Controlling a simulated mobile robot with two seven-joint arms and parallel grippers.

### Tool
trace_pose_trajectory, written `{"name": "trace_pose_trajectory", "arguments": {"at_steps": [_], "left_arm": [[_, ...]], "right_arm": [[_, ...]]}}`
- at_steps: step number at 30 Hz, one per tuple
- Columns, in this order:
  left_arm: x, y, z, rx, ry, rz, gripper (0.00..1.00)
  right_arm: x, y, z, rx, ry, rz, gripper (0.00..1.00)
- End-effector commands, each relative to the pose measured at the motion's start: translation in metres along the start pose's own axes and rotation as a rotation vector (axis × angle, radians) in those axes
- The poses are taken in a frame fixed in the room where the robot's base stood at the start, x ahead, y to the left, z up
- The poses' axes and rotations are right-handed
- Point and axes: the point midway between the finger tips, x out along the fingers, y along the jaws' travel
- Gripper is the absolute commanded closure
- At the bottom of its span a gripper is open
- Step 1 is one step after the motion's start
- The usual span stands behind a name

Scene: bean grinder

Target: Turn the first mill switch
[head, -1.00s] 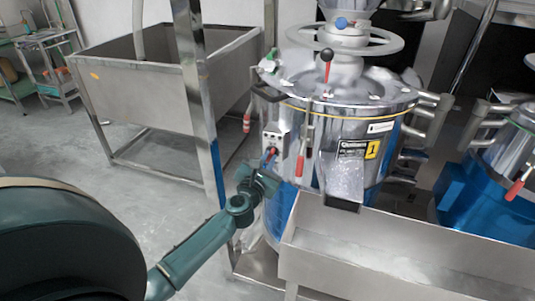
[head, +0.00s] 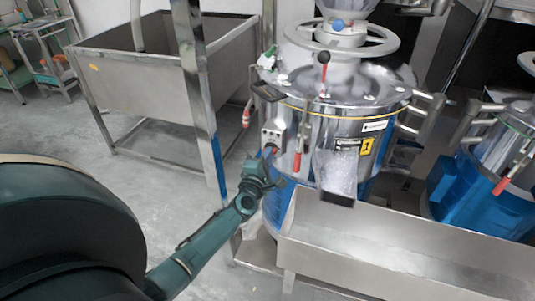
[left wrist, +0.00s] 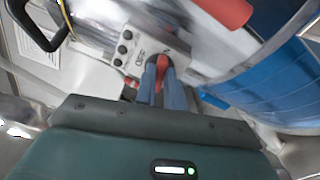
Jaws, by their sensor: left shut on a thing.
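The first mill (head: 340,125) is a steel drum with a yellow "1" label and a blue lower body. Its switch box (head: 273,132) sits on the left side of the drum and also shows in the left wrist view (left wrist: 140,52), with dark round buttons and a red switch (left wrist: 161,68). My left gripper (head: 268,155) is at the lower end of this box. In the left wrist view its two blue-grey fingers (left wrist: 161,78) are closed around the red switch, one on each side. The fingers partly hide the switch in the head view. My right gripper is not in view.
A steel trough (head: 400,245) stands in front of the mill, right of my left arm. A red-handled lever (head: 298,160) hangs beside the switch box. A steel post (head: 200,100) and sink (head: 150,65) stand left. A second blue mill (head: 480,185) stands right.

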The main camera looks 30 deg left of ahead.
Motion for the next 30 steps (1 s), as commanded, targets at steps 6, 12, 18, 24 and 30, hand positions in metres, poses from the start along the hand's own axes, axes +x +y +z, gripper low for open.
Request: {"name": "trace_pose_trajectory", "arguments": {"at_steps": [6, 12, 18, 24, 30], "left_arm": [[-0.0002, -0.0006, 0.0004, 0.146, 0.000, -0.003, 1.00], [-0.0002, -0.0014, 0.0004, 0.229, 0.000, -0.002, 1.00], [-0.0002, -0.0019, 0.0003, 0.268, -0.001, -0.002, 1.00], [-0.0001, -0.0021, 0.0002, 0.278, -0.001, -0.001, 1.00], [-0.0001, -0.0021, 0.0002, 0.279, -0.001, -0.001, 1.00]], "right_arm": [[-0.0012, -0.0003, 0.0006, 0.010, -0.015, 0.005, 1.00], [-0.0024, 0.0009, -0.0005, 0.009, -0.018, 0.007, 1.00], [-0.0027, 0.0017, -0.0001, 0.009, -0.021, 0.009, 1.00], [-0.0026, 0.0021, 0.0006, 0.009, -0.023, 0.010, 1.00], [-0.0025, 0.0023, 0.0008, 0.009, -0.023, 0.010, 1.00]]}}
